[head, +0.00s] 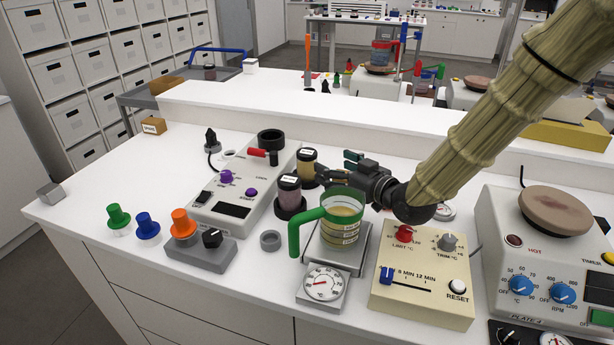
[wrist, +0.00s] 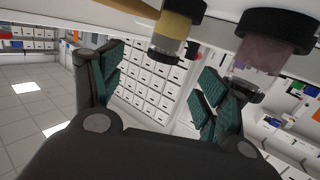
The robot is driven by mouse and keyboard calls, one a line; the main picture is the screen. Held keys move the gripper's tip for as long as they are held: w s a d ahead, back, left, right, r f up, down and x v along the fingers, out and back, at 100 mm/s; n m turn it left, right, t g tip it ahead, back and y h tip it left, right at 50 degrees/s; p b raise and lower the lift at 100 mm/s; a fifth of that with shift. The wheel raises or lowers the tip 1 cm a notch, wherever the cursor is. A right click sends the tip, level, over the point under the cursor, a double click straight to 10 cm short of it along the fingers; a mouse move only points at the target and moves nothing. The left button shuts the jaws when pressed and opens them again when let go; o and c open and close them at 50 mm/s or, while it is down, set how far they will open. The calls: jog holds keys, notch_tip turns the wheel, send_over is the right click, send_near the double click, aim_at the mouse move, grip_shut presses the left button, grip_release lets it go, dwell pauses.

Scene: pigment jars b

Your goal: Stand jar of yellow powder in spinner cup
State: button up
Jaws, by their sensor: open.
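The jar of yellow powder (head: 308,168) stands upright near the middle of the bench, behind a jar of mauve powder (head: 290,192) in a dark round holder. My gripper (head: 338,167) is open and comes in from the right, its fingers pointing left toward the yellow jar. In the wrist view the yellow jar (wrist: 177,33) shows upside down, beyond and between the spread fingers (wrist: 163,66); I see no contact. A black ring-shaped cup (head: 271,137), apparently the spinner cup, is at the far end of the grey-white device (head: 232,198) and looks empty.
A green-handled beaker (head: 342,222) stands on a scale just in front of my gripper. The mauve jar (wrist: 268,52) is close to the right finger in the wrist view. A red-handled lever (head: 262,154) lies by the cup. A cream timer box (head: 424,275) is below my arm.

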aim_at(313, 158)
jog(key=x, duration=0.5)
jog(key=shift+w+a+f+p, duration=0.1)
jog(key=shift+w+a+p, duration=0.05)
jog(key=shift+w+p, duration=0.15)
jog(key=shift+w+a+p, duration=0.25)
jog(key=shift+a+p, duration=0.05)
jog(key=shift+a, duration=0.2)
jog(key=x, duration=0.3)
jog(key=shift+a+p, duration=0.25)
jog(key=shift+p, duration=0.1)
jog(key=shift+w+a, duration=0.25)
jog(key=shift+w, duration=0.1)
jog(key=c, duration=1.2)
